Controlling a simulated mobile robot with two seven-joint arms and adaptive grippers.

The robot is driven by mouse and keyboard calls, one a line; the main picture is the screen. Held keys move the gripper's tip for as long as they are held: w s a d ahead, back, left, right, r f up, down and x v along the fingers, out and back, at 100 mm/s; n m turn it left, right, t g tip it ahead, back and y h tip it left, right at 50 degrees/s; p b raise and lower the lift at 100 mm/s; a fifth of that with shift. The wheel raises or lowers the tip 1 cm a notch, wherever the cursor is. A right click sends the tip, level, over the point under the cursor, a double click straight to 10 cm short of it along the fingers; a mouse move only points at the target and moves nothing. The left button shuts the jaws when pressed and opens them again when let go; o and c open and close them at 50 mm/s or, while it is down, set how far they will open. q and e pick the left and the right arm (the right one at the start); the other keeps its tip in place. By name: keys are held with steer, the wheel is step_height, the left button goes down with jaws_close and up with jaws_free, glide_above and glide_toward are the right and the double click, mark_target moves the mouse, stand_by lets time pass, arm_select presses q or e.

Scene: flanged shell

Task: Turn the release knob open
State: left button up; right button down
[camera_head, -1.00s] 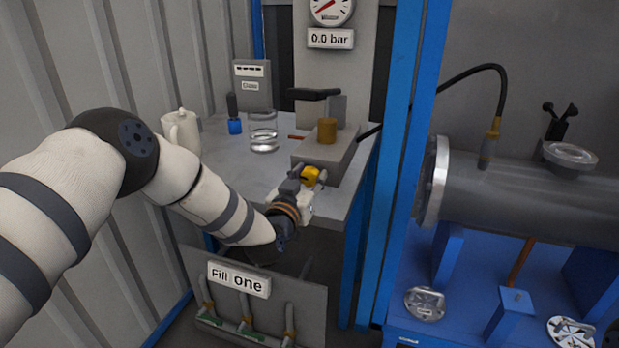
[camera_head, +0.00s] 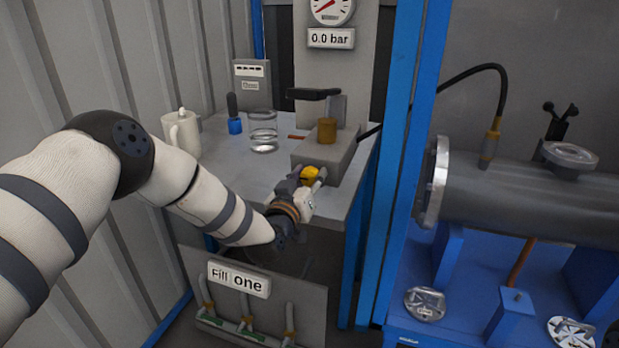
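The yellow release knob (camera_head: 311,173) sits on the front of the grey pump block (camera_head: 335,157) on the bench. My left gripper (camera_head: 306,179) reaches in from the left, and its fingers are at the knob, one on either side as far as I can see. The fingertips are small and partly hidden, so I cannot tell whether they press on the knob. The gauge (camera_head: 331,8) above has a sign (camera_head: 331,38) reading 0.0 bar. My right gripper is not in view.
A glass jar (camera_head: 263,131), a blue-based tool (camera_head: 234,118) and a white jug (camera_head: 182,131) stand on the bench (camera_head: 240,165). Blue posts (camera_head: 402,150) separate the bench from a flanged grey shell (camera_head: 540,200) at right.

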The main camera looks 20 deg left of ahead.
arm_select(q)
steer(key=shift+o, duration=0.9)
steer(key=s, duration=1.2)
steer(key=shift+a, duration=0.25)
steer(key=shift+s, duration=0.1)
steer(key=s+d+f+m+g+h+p, duration=0.1)
steer(key=s+d+f+m+g+p, duration=0.15)
steer(key=s+f+g, duration=1.5)
steer(key=s+a+f+g, duration=0.1)
steer(key=s+a+f, duration=0.1)
steer(key=s, duration=1.4)
steer(key=s+a+f+g+y+p, duration=0.1)
steer(key=s+a+f+g, duration=0.1)
steer(key=s, duration=1.4)
steer(key=shift+a+y, duration=0.3)
steer(key=shift+a, duration=0.2)
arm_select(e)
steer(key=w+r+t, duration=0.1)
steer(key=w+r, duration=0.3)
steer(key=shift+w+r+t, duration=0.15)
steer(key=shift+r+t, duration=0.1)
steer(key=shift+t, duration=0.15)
